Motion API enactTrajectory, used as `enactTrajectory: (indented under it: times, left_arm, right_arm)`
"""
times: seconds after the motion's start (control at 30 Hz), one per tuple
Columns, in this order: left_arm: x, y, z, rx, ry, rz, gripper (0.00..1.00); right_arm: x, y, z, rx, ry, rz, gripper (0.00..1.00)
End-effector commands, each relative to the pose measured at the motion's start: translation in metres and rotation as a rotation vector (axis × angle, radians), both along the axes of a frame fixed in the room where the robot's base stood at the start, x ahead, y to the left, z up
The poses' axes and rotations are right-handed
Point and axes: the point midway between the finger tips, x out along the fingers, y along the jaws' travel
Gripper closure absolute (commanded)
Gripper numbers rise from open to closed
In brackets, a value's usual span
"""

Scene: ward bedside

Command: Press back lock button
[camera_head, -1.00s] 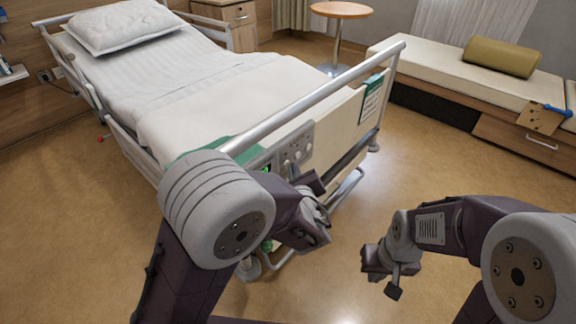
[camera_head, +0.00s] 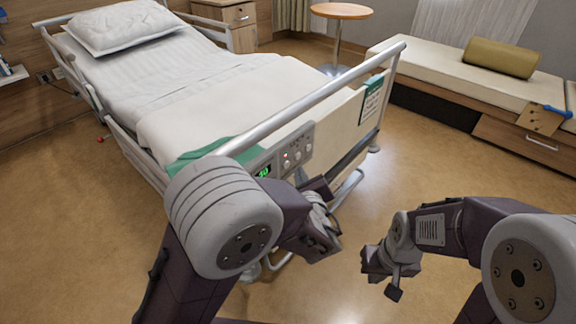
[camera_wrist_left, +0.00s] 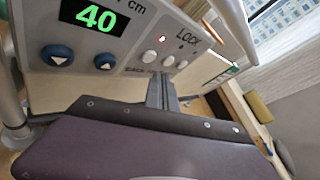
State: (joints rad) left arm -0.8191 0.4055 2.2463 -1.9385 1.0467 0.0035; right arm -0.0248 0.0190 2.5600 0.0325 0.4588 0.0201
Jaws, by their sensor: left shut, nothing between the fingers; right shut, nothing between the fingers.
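The grey control panel (camera_head: 290,155) is on the bed's footboard. In the left wrist view, its green display (camera_wrist_left: 95,17) reads 40, with blue arrow buttons (camera_wrist_left: 57,56) below. White round buttons (camera_wrist_left: 150,57) sit in a row under the word LOCK (camera_wrist_left: 188,34). A red light (camera_wrist_left: 162,39) is lit above the leftmost white one; the small label beside that button is blurred. My left gripper (camera_wrist_left: 162,92) is shut and empty, just below the white buttons; I cannot tell whether it touches the panel. My right gripper (camera_head: 394,294) is shut and empty, low over the floor.
The bed's metal end rail (camera_head: 310,98) runs above the panel. A green sign (camera_head: 372,86) hangs on the footboard's right part. A bench (camera_head: 450,72) with an olive bolster stands at the right. The floor between bed and bench is clear.

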Motion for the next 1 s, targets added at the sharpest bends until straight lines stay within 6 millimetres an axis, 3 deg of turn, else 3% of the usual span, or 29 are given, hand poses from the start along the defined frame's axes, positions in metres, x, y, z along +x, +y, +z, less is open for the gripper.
enactTrajectory:
  times: [0.4,1.0]
  left_arm:
    - [-0.027,-0.037,0.0,0.001,0.0,-0.001,1.0]
    - [-0.028,-0.038,0.0,0.0,0.0,0.0,1.0]
  right_arm:
    - [0.0,0.0,0.005,0.0,0.0,0.0,1.0]
    - [0.0,0.0,0.005,0.0,0.0,0.0,1.0]
